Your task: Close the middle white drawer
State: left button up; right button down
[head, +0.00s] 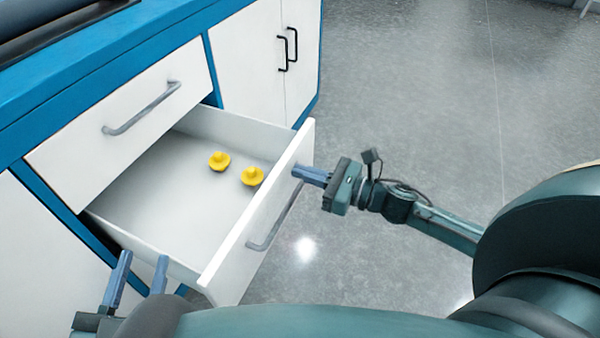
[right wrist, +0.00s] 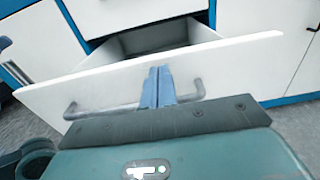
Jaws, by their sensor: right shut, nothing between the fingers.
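The middle white drawer (head: 230,268) is pulled well out of the blue-framed cabinet, with two yellow hat-shaped items (head: 219,161) (head: 252,176) inside. Its front with a grey bar handle (head: 275,218) also shows in the right wrist view (right wrist: 240,68). My right gripper (head: 298,172) is shut and empty, its fingertips at the outer face of the drawer front near the far top corner; whether they touch I cannot tell. In the right wrist view the fingers (right wrist: 158,75) overlap the handle. My left gripper (head: 142,262) is open and empty, beside the drawer's near side.
A closed white drawer (head: 125,125) with a grey handle sits above the open one. White cabinet doors (head: 262,65) with black handles stand at the back, closed. The grey floor (head: 420,80) to the right is clear.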

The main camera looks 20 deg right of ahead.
jog(key=shift+w+a, duration=0.5)
jog(key=shift+w, duration=0.05)
jog(key=shift+w, duration=0.1)
